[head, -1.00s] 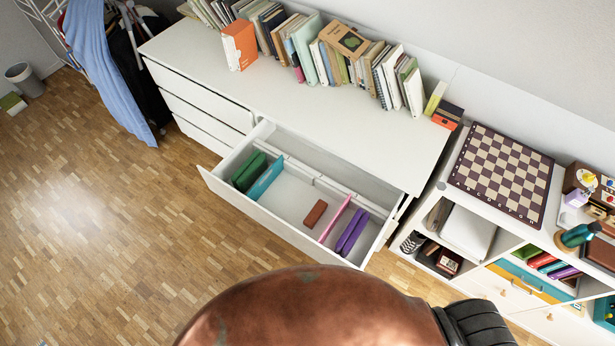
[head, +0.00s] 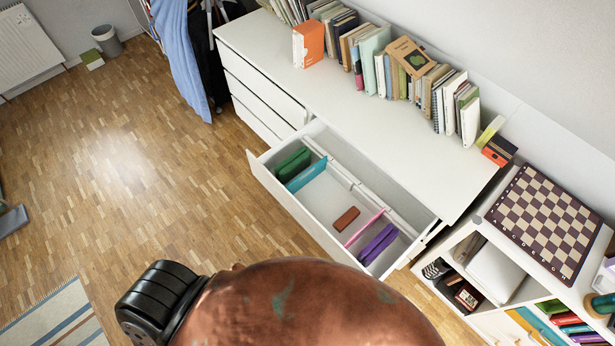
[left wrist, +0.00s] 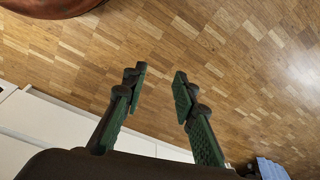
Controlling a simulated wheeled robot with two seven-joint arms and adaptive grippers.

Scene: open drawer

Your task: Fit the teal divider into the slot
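The teal divider (head: 306,175) is in the open white drawer (head: 310,221), toward its left end, beside the dark green objects. I cannot tell whether it sits in a slot; the slots are too small to make out. A pink divider (head: 364,229) spans the drawer further right. My left gripper (left wrist: 159,84) shows only in the left wrist view. Its two fingers are apart with nothing between them, and bare floor is behind them. My right gripper is in no view.
The drawer also holds green objects (head: 292,164), a brown block (head: 346,219) and purple objects (head: 378,244). Books (head: 374,65) line the dresser top (head: 330,100). A shelf with a chessboard (head: 545,222) stands at right. The floor (head: 150,180) left of the drawer is clear.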

